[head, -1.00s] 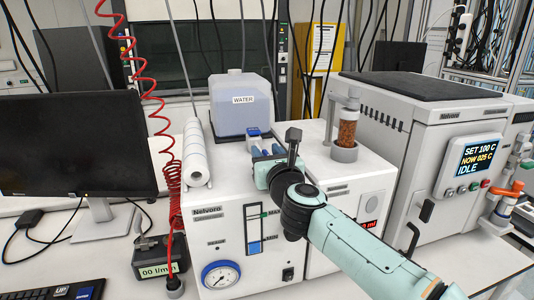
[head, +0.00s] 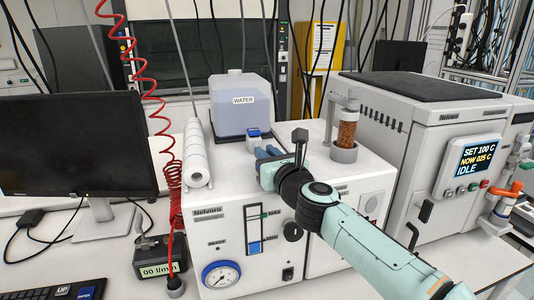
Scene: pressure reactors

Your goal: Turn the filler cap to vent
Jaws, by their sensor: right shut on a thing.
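The white reactor unit (head: 215,232) stands on the bench, with a translucent water tank (head: 240,108) on its top. My right gripper (head: 267,152) points down at the unit's top, just in front of the tank. Its blue fingers are shut on the filler cap, which is mostly hidden between and behind them, so I cannot read its turn position. A small blue-topped part (head: 253,136) stands just behind the fingers. My left gripper is not in view.
A white roll (head: 196,155) lies on the unit's left side. A column of brown granules (head: 347,132) stands to the right of the gripper. A red coiled hose (head: 167,150) hangs at left. A larger reactor (head: 425,150) stands at right.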

